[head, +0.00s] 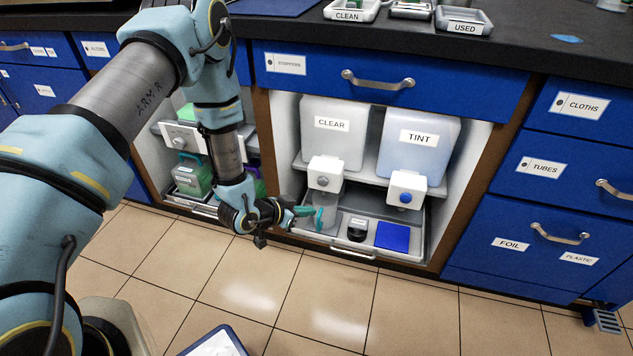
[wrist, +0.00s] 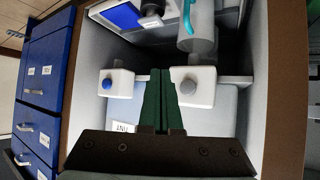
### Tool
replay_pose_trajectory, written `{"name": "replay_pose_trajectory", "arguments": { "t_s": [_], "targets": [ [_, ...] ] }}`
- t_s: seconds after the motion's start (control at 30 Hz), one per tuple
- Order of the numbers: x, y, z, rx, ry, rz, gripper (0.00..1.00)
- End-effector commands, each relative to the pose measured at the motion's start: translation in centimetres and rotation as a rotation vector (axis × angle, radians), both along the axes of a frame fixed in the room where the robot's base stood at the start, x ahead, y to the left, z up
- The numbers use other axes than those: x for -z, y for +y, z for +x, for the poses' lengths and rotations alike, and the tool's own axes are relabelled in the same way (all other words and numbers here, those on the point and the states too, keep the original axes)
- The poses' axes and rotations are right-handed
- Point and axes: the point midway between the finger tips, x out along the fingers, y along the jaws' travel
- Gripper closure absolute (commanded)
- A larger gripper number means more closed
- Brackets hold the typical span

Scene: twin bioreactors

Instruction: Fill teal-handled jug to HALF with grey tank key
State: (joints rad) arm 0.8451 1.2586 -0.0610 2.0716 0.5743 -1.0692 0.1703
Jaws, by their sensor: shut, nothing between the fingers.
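The clear jug (head: 325,217) with a teal handle (head: 304,211) stands in the tray under the CLEAR tank's tap. The jug (wrist: 198,45) also shows at the top of the wrist view; its fill level cannot be read. The CLEAR tank (head: 331,143) has a white tap block with a grey key (head: 323,182), also seen in the wrist view (wrist: 189,87). The TINT tank (head: 430,160) beside it has a blue key (head: 405,198). My gripper (wrist: 161,72) is shut and empty. In the wrist view its fingertips appear between the two tap blocks, nearer the grey-key block.
A black-capped container (head: 357,229) and a blue pad (head: 392,236) lie in the tray (head: 345,246), right of the jug. A wooden cabinet frame borders the bay. Another bay at left holds a green vessel (head: 192,177).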

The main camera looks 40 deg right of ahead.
Motion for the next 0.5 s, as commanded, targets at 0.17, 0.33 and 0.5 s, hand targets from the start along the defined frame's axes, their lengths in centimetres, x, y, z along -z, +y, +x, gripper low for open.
{"name": "replay_pose_trajectory", "arguments": {
  "t_s": [0.17,0.33,0.5],
  "targets": [
    [0.0,-0.2,0.2,-0.001,-0.001,0.001,1.0],
    [0.0,-1.5,1.0,0.0,-0.002,-0.001,1.0],
    [0.1,-3.5,2.3,-0.001,-0.003,-0.002,1.0]
  ]
}}
